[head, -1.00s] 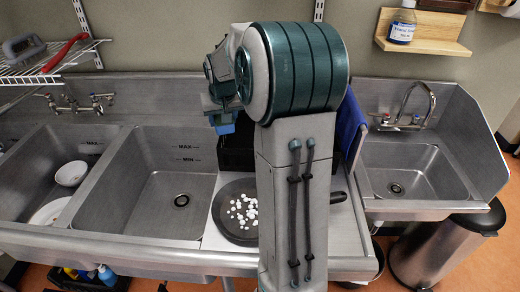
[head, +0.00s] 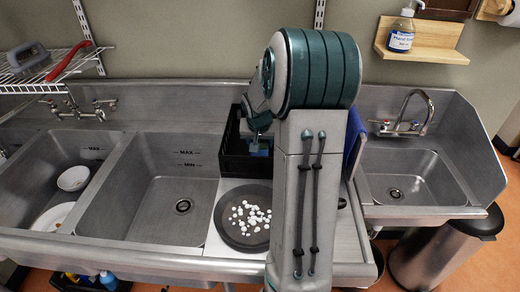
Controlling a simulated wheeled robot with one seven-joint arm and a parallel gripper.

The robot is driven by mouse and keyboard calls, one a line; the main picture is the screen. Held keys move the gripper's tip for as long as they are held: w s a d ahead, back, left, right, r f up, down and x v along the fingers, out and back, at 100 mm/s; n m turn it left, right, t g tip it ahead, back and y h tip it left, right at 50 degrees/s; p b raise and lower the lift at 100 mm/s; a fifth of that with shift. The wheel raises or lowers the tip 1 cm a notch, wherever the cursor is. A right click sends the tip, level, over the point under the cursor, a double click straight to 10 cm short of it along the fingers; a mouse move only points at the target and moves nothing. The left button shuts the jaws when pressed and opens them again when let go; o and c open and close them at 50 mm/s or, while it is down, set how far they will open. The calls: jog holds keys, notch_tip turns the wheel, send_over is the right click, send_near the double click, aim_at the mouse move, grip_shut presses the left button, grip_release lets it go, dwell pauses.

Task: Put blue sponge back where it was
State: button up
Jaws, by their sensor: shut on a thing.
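The blue sponge (head: 259,148) shows as a small blue patch at the tip of my gripper (head: 259,138). My gripper points down and is shut on the sponge. Both are over or inside the black crate (head: 234,163) at the back of the counter, between the middle sink and my arm. I cannot tell whether the sponge touches the crate's floor. My arm hides the right part of the crate.
A dark round pan (head: 222,215) with several white pieces stands in front of the crate. The middle sink basin (head: 160,215) is empty. The left basin holds a white bowl (head: 73,178) and a plate (head: 53,217). A blue cloth (head: 354,135) hangs right of my arm.

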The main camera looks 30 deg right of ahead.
jog(key=shift+f, duration=1.5)
jog(key=shift+f, duration=0.15)
jog(key=shift+f+b, duration=0.15)
jog(key=shift+b, duration=0.15)
jog(key=o, duration=1.1)
jog(key=shift+c, duration=0.2)
jog(key=shift+r, duration=0.25)
